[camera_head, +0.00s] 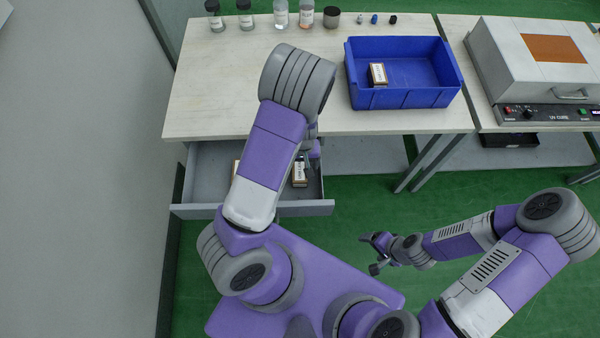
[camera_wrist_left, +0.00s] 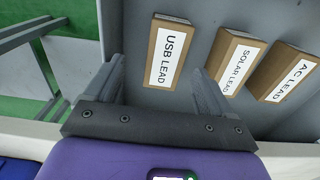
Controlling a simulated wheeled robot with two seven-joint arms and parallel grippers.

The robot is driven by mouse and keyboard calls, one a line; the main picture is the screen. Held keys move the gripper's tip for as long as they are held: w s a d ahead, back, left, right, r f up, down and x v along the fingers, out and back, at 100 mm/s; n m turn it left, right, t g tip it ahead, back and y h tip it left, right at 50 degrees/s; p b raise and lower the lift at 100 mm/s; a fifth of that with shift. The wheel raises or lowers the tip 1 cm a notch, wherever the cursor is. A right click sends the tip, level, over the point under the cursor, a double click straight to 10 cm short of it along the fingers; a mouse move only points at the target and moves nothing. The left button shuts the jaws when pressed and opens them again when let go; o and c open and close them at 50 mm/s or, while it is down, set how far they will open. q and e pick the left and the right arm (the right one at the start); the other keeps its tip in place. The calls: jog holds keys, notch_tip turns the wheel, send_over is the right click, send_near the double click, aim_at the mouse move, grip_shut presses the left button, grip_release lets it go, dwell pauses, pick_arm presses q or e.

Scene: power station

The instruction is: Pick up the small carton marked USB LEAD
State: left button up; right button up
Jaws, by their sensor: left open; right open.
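The USB LEAD carton (camera_wrist_left: 165,54) is a small brown box with a white label, lying in the open grey drawer (camera_head: 262,210). In the left wrist view it lies ahead of and between the fingers of my open left gripper (camera_wrist_left: 158,72), nearest the drawer's end wall. I cannot tell whether the fingers touch it. In the head view a carton (camera_head: 300,176) shows at the drawer's right, its label too small to read; my left gripper (camera_head: 305,158) is partly hidden above it by my arm. My right gripper (camera_head: 375,254) is open and empty over the floor.
The SOLAR LEAD carton (camera_wrist_left: 230,62) and AC LEAD carton (camera_wrist_left: 288,74) lie beside it in the drawer. A blue bin (camera_head: 405,98) holding a carton (camera_head: 377,74) stands on the table (camera_head: 215,90). A UV CURE box (camera_head: 535,65) stands further right. Bottles line the table's back.

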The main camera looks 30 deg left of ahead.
aim_at(300, 169)
pick_arm(q)
jog(key=f, duration=0.1)
jog(key=f+b, duration=0.1)
jog(key=f, duration=0.1)
jog(key=f+b, duration=0.1)
jog(key=shift+s+a+f, duration=0.2)
jog(key=shift+a+f, duration=0.1)
jog(key=shift+a, duration=0.05)
jog(key=shift+f+b, duration=0.3)
jog(key=shift+f, duration=0.1)
jog(key=shift+r, duration=0.1)
jog(key=shift+c, duration=0.3)
jog(key=c, duration=1)
jog(key=shift+c, duration=0.2)
